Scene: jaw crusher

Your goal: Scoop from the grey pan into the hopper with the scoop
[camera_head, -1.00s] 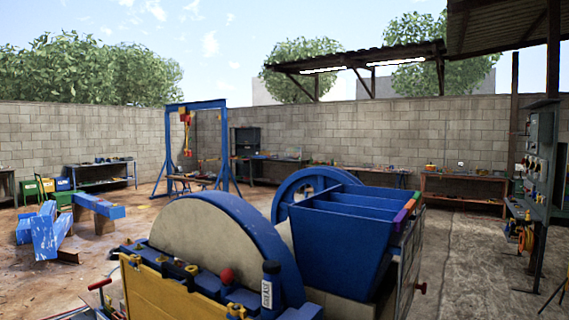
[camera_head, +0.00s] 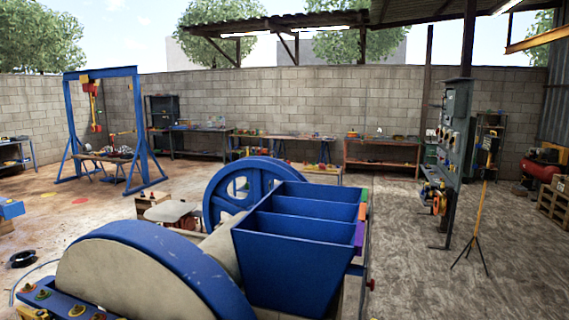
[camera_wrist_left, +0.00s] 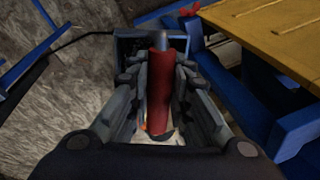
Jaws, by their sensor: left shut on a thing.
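In the left wrist view my left gripper (camera_wrist_left: 160,105) is shut on the red handle (camera_wrist_left: 158,90) of what looks like the scoop. The handle has a dark grey end at the top of the picture; I cannot make out the scoop's bowl. In the head view neither gripper shows. A blue open-topped box (camera_head: 288,265) with several compartments, which looks like the hopper, stands on the crusher at front centre. Coloured tabs line its right rim. I cannot pick out the grey pan for sure.
The crusher's blue-rimmed wheel (camera_head: 205,268) fills the front left, with a spoked blue wheel (camera_head: 240,187) behind. A blue gantry (camera_head: 138,130) stands back left. A control panel (camera_head: 452,150) and yellow stand (camera_head: 474,220) are at right.

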